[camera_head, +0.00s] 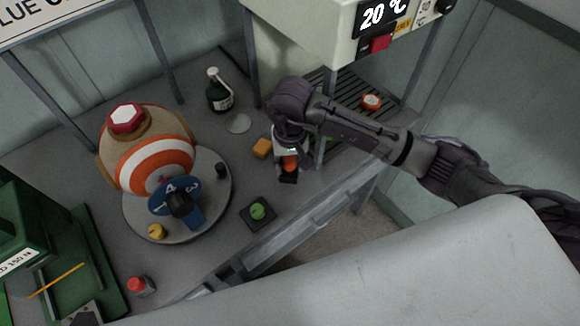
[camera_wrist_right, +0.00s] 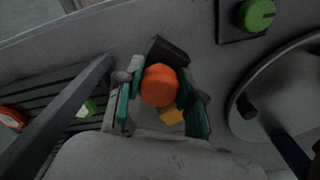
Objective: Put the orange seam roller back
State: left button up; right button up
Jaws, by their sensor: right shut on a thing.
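The orange seam roller (camera_head: 290,165) is between the fingers of my right gripper (camera_head: 289,158), which is shut on it. In the right wrist view the orange roller (camera_wrist_right: 160,85) shows end-on between the teal-lined fingers of the gripper (camera_wrist_right: 160,103). A black holder (camera_head: 288,178) is just below the roller; it also shows in the wrist view (camera_wrist_right: 170,48), partly hidden. I cannot tell whether the roller touches it. A green roller (camera_head: 257,211) sits on a similar black square holder nearby. My left gripper is not in view.
A yellow block (camera_head: 262,148) is close left of the gripper. A striped ball (camera_head: 152,160) stands on a round turntable (camera_head: 207,222). A slatted rack (camera_head: 397,103) holds an orange-and-white disc (camera_head: 371,101). A press post (camera_head: 321,147) stands close to my right gripper.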

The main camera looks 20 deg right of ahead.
aim_at(290, 171)
notch_tip(290, 171, down, 2)
jog(key=shift+s+f+p, duration=0.1)
jog(key=shift+f+p, duration=0.15)
jog(key=shift+p, duration=0.15)
jog(key=shift+f, duration=0.5)
jog(key=o, duration=1.1)
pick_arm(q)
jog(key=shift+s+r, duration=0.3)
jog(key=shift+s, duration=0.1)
